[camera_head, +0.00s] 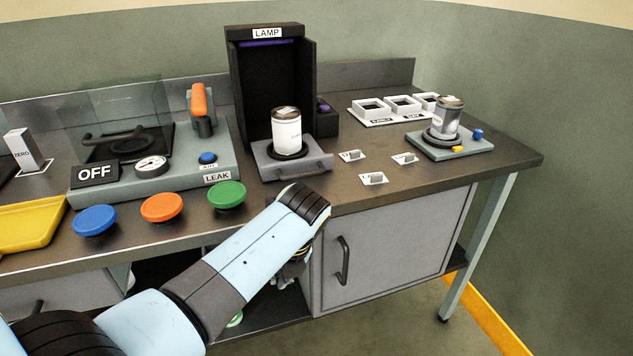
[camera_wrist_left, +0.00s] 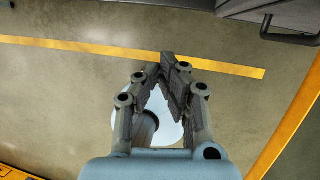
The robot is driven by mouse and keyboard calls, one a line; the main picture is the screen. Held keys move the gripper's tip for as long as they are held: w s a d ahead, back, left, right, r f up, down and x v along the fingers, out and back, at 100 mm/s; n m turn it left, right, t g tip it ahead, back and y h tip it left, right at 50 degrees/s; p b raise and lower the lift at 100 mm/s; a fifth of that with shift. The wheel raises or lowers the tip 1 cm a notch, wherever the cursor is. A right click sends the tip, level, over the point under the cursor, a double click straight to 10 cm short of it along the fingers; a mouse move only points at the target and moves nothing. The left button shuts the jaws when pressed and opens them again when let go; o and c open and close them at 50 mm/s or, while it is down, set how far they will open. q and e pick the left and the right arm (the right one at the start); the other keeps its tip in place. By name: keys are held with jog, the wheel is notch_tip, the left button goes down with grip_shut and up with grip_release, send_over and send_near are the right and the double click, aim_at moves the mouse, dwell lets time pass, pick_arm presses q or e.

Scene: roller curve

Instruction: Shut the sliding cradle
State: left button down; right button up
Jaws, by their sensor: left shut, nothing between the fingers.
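The sliding cradle (camera_head: 269,170) is a grey tray with a bar handle (camera_head: 305,168) on its front. It sticks out from the foot of the black LAMP box (camera_head: 267,75). A white can with a dark lid (camera_head: 287,132) stands upright on it. My left gripper (camera_head: 288,277) hangs below the bench edge, in front of and lower than the cradle, partly hidden by its own wrist. In the left wrist view its fingers (camera_wrist_left: 167,64) meet at the tips, point at the floor and hold nothing. My right gripper is not in view.
Blue, orange and green buttons (camera_head: 227,194) line the bench front, left of the cradle. Small labelled switches (camera_head: 373,178) sit to its right, and a stand with a second can (camera_head: 447,118) is farther right. A cabinet door with a handle (camera_head: 343,260) is below the bench.

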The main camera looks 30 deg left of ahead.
pick_arm(q)
jog(key=w+d+r+t+p, duration=0.1)
jog(key=w+r+t+p, duration=0.1)
jog(key=w+r, duration=0.65)
jog(key=w+r+t+p, duration=0.15)
jog(key=w+r, duration=0.35)
jog(key=r, duration=0.7)
jog(key=shift+g, duration=0.35)
jog(key=x, duration=0.8)
jog(key=shift+s+a, duration=0.1)
jog(key=shift+s, duration=0.05)
jog(key=shift+a+f, duration=0.2)
jog(key=shift+f, duration=0.35)
